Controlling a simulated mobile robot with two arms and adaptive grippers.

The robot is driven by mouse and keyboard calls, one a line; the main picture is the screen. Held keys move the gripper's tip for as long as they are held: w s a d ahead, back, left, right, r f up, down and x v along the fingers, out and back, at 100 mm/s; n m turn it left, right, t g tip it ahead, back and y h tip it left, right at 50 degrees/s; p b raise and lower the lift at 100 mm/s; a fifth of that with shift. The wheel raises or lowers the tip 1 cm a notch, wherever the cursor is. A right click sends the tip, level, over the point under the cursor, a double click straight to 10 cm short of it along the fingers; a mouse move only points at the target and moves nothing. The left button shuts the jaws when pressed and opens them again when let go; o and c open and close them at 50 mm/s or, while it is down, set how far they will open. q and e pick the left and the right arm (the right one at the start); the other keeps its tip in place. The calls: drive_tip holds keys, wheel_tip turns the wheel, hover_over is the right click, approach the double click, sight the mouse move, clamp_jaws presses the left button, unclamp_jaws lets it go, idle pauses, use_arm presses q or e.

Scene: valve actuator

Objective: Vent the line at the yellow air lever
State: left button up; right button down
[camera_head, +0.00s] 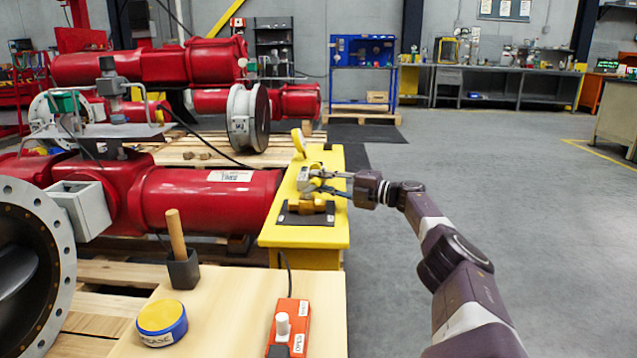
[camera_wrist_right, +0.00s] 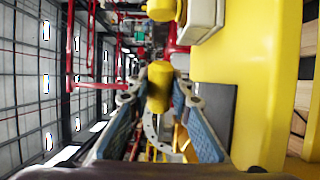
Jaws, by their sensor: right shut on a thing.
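The yellow stand (camera_head: 333,225) beside the red actuator carries a brass-yellow valve body (camera_head: 307,205) on a dark plate (camera_head: 291,219). My right gripper (camera_head: 318,180) reaches in from the right, just above the valve body. In the right wrist view, the yellow lever (camera_wrist_right: 160,82) stands between the two blue-padded fingers of the same gripper (camera_wrist_right: 158,100), which is shut on it. In the head view the gripper largely hides the lever, so its exact angle is hard to tell. My left gripper is not in view.
A yellow round piece (camera_head: 299,141) stands at the stand's far end. The red actuator cylinder (camera_head: 210,200) lies left. A wooden table (camera_head: 225,310) in front holds an orange control box (camera_head: 288,330), a yellow-blue tin (camera_head: 162,323) and a wooden-handled tool (camera_head: 176,235). The floor at right is clear.

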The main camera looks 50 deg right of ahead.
sight(324, 182)
drive_tip(key=c, duration=1.7)
unclamp_jaws()
drive_tip(key=shift+w+a, duration=0.1)
drive_tip(key=shift+w, duration=0.05)
drive_tip(key=shift+s+d+f, duration=0.15)
drive_tip(key=shift+s+d, duration=0.1)
drive_tip(key=shift+s, duration=0.6)
drive_tip(key=shift+s+d, duration=0.25)
drive_tip(key=shift+s, duration=0.95)
drive_tip(key=shift+s+d, duration=0.2)
drive_tip(key=shift+s, duration=1.45)
